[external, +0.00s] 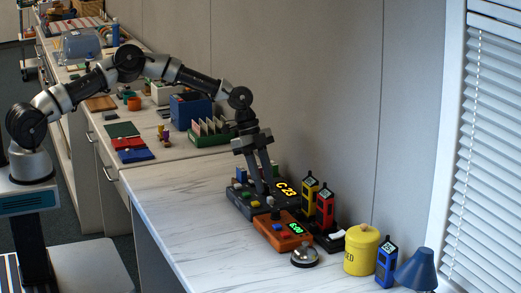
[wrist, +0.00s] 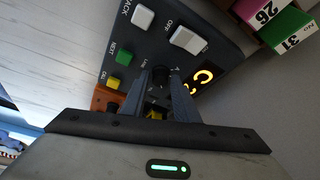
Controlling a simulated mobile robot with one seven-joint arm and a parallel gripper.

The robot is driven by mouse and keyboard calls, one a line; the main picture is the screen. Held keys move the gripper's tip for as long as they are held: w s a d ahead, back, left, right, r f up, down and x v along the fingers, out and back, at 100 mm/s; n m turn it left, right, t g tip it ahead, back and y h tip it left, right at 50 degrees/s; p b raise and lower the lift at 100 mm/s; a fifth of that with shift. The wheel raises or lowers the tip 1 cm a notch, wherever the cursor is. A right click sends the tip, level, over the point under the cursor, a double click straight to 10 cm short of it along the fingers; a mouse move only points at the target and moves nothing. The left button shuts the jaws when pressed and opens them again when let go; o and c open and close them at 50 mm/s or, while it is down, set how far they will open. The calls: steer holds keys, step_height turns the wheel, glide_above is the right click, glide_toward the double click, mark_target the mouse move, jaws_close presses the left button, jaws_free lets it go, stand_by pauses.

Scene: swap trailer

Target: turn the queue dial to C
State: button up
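The dark queue console (external: 240,203) stands on the counter, and its lit yellow display (external: 286,188) reads "C 23". In the wrist view the lit "C" (wrist: 203,76) shows just right of my fingers. The round black queue dial (wrist: 160,76) sits on the panel beside the "LINE" label, with a letter "A" nearby. My gripper (external: 264,188) points down at the console. In the wrist view its two fingertips (wrist: 161,80) are on either side of the dial. Whether they press on it or stand slightly apart I cannot tell. The fingers partly hide the dial and display.
The panel also has a white button (wrist: 143,17), a green button (wrist: 124,58), a yellow button (wrist: 113,83) and a white OFF switch (wrist: 188,39). An orange device (external: 283,231), a bell (external: 305,255) and upright handsets (external: 325,207) crowd its right. Counter to the left is clear.

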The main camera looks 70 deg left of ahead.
steer(key=shift+o, duration=1)
steer(key=p+v, duration=0.1)
steer(key=v, duration=1.6)
steer(key=shift+r, duration=0.2)
